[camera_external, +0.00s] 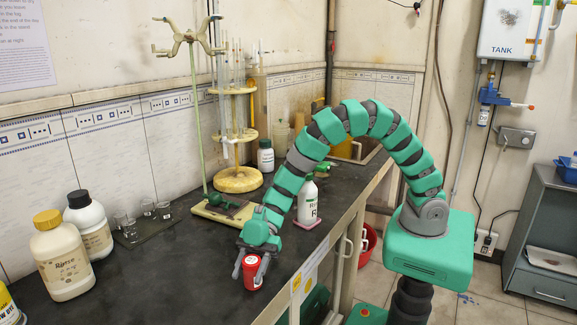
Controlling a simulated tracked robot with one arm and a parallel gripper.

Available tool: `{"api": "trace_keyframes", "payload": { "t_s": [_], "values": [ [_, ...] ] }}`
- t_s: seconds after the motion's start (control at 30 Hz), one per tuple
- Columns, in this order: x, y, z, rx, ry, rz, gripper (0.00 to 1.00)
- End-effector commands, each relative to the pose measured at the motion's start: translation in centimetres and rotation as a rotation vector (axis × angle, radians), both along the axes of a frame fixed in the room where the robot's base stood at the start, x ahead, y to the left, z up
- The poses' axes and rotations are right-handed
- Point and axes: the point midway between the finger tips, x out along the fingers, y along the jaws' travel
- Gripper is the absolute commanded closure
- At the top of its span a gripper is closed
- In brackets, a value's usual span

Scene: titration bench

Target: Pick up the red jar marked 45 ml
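A small red jar (251,275) with a red lid is at the front of the dark counter, near its right edge. Its marking is too small to read. My gripper (249,272) points down, with one finger on each side of the jar. The right finger overlaps the jar's side in this view. I cannot tell whether the fingers press on it, or whether its base rests on the counter.
White bottles (61,258) and small glasses (148,208) stand at the left. A clamp stand (192,110), a wooden pipette rack (238,178) and a labelled bottle (308,203) are behind my gripper. The counter (165,285) left of the jar is clear.

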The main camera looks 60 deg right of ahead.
Motion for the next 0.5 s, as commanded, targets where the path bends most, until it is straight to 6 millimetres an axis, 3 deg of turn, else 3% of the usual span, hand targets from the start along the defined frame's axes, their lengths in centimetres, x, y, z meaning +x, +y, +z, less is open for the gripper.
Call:
{"api": "trace_keyframes", "payload": {
  "t_s": [0.03, 0.07, 0.1, 0.37, 0.5],
  "values": [
    [0.0, 0.0, 0.0, 0.000, 0.000, 0.000, 0.70],
    [0.0, 0.0, 0.0, 0.000, 0.000, 0.000, 0.78],
    [0.0, 0.0, 0.0, 0.000, 0.000, 0.000, 0.80],
    [0.0, 0.0, 0.1, 0.000, -0.001, -0.001, 0.80],
    [0.1, 0.0, 1.4, 0.002, -0.004, -0.002, 0.80]
  ]
}}
